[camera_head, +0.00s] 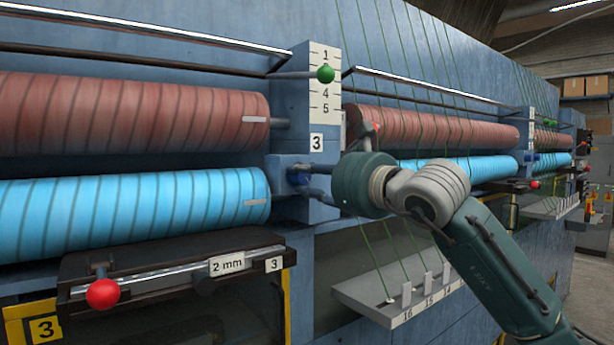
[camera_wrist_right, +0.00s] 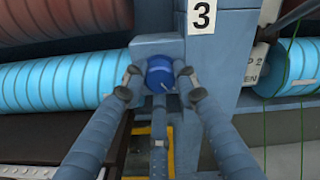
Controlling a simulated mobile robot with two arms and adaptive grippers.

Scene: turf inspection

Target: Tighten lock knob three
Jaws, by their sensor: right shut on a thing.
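The blue lock knob (camera_head: 299,178) sits on a blue block below the label 3 plate (camera_head: 316,142) on the upright post. In the right wrist view the round knob (camera_wrist_right: 159,74) faces me with a white mark on its face. My right gripper (camera_head: 318,181) reaches in from the right, and its fingers (camera_wrist_right: 160,85) are shut around the knob at left, right and below. The arm hides part of the machine behind it. My left gripper is not in view.
Red rollers (camera_head: 130,115) and light-blue rollers (camera_head: 130,212) run along both sides of the post. A green ball handle (camera_head: 326,74) is above, and a red ball handle (camera_head: 103,293) is at lower left. Green yarns (camera_head: 380,260) hang near my right arm.

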